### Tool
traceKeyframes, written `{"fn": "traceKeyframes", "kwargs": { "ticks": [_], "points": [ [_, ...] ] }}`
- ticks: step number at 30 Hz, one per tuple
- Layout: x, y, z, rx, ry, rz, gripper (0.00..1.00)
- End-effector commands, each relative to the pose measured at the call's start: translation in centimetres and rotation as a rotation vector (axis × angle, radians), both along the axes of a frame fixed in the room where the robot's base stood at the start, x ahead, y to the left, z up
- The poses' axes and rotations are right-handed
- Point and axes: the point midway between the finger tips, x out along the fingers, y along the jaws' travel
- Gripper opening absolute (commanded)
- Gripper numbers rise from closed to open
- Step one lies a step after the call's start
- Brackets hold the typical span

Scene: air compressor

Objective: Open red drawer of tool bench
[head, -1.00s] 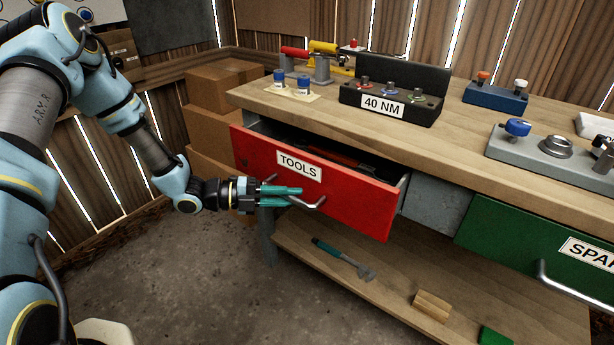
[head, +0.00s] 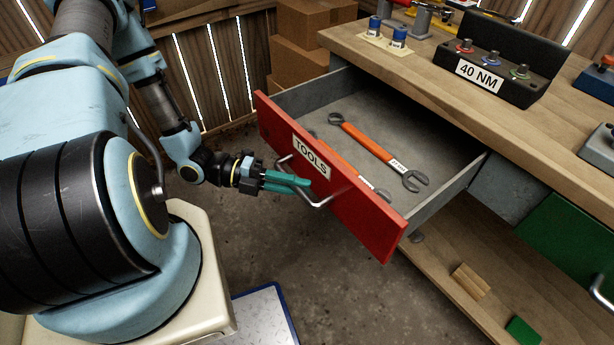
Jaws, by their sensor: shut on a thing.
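The red drawer (head: 365,214) labelled TOOLS stands well out from the wooden tool bench (head: 430,92). Its grey interior is exposed. Inside lie an orange-handled wrench (head: 375,150) and a second orange wrench (head: 335,155), partly hidden by the drawer front. The bent metal handle (head: 318,203) is on the drawer front. My gripper (head: 298,183), with teal fingers, reaches in from the left and is shut on the handle. The fingers hide part of the handle.
A green drawer (head: 570,240) is shut at the right. The lower shelf holds a wooden block (head: 471,281) and a green block (head: 523,330). Cardboard boxes (head: 300,60) stand behind the drawer. Bare floor (head: 300,265) lies in front of it.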

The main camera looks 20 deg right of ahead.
Motion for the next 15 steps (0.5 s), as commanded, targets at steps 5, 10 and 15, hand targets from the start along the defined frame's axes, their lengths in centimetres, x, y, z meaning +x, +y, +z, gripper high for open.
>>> {"fn": "traceKeyframes", "kwargs": {
  "ticks": [5, 10, 15],
  "points": [
    [-0.04, 0.29, 0.02, 0.000, 0.000, 0.000, 0.00],
    [-0.02, 0.28, 0.00, -0.001, -0.001, 0.000, 0.00],
    [-0.01, 0.28, -0.01, 0.000, -0.002, 0.001, 0.33]
  ]
}}
